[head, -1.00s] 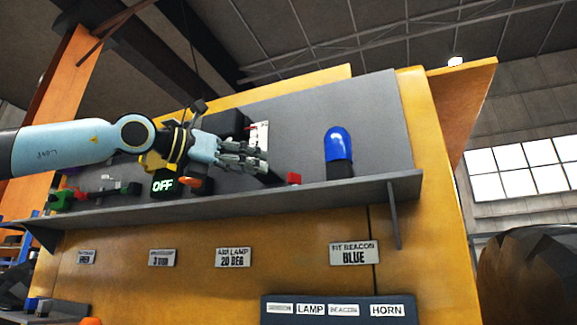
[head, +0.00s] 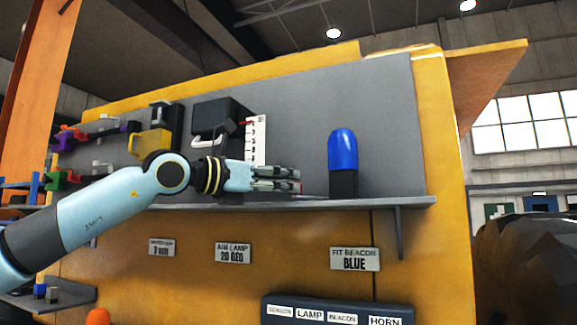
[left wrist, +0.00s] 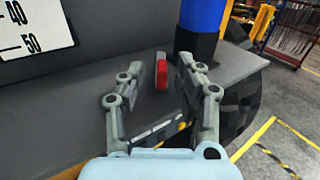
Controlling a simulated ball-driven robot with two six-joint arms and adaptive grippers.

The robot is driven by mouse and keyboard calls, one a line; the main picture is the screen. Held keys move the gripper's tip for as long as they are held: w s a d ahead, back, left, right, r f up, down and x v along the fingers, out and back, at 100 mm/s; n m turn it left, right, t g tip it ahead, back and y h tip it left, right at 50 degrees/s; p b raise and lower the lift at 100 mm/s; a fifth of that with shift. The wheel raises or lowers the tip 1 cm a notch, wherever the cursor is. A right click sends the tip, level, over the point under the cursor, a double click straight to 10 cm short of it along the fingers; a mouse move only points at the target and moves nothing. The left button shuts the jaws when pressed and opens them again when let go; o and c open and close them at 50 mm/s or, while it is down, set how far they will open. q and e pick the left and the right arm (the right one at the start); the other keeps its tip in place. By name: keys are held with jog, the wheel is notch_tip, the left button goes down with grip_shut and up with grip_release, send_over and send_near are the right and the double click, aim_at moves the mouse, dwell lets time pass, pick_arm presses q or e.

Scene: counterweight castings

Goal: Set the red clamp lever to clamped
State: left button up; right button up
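The red clamp lever (left wrist: 161,72) stands upright on the grey shelf in the left wrist view, ahead of and between the two fingers of my left gripper (left wrist: 168,78). No touch between fingers and lever shows. In the head view only a small red bit (head: 299,187) shows at the fingertips of my left gripper (head: 290,180), which hides most of it. My left gripper is open. My right gripper is in neither view.
A blue beacon (head: 343,152) on a black base stands on the shelf (head: 375,203) just right of my left gripper; its blue part shows close in the left wrist view (left wrist: 202,14). A white scale plate (head: 256,140) and black lamp housing (head: 222,113) are behind the arm.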

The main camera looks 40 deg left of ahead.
pick_arm(q)
jog(key=shift+p+x, duration=0.45)
jog(key=shift+x, duration=0.35)
jog(key=shift+d+f, duration=0.1)
grip_shut()
